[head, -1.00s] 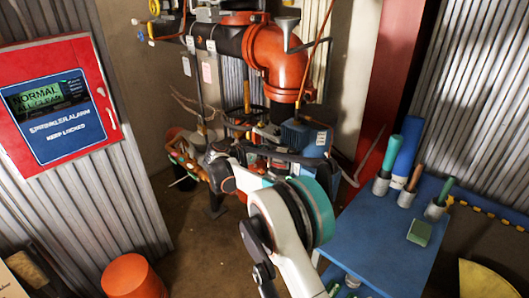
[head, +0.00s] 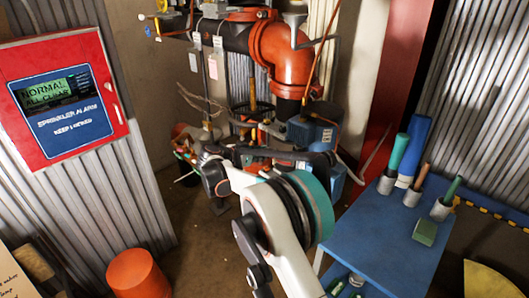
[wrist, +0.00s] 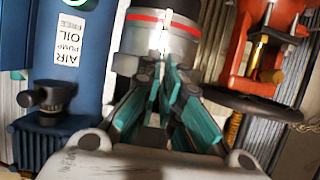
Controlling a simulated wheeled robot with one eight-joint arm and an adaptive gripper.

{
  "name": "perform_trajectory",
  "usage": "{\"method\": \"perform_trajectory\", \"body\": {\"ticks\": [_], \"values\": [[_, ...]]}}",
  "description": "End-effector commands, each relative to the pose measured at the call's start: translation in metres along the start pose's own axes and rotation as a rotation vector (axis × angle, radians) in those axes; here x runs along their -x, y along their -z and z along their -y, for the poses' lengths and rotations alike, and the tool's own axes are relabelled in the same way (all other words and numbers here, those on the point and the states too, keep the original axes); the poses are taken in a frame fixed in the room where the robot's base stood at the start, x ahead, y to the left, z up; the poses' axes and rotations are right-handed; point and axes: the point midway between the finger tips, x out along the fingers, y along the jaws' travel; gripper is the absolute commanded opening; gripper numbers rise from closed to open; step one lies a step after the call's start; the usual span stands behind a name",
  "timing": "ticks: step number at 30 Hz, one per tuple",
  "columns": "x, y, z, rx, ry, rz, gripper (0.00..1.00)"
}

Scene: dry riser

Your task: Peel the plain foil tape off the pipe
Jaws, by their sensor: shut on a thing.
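In the wrist view, a silver wrapped pipe (wrist: 150,38) stands at the top middle, with a red stripe across its upper part. Plain silvery foil tape (wrist: 146,44) shows below the stripe; its exact edges are blurred. My gripper (wrist: 164,72) has its teal fingers closed together right at the lower edge of this silver part. A thin pale strip shows between the fingers, and they look shut on the foil tape. In the head view my own arm hides the gripper and the tape.
A blue air pump (wrist: 70,75) is left of my gripper, and an orange valve with a dark handwheel (wrist: 255,105) is right. In the head view, orange pipework (head: 285,60) stands behind, a blue table (head: 385,235) with tools right, a red alarm panel (head: 65,95) left, and an orange bucket (head: 137,275) below.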

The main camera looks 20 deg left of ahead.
Motion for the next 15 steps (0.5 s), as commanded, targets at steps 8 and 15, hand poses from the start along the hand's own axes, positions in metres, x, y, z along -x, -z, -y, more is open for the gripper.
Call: {"method": "perform_trajectory", "body": {"ticks": [8, 15], "values": [[0.019, -0.008, 0.000, 0.000, 0.002, 0.000, 0.00], [0.035, -0.015, 0.001, 0.001, 0.002, 0.000, 0.00]]}}
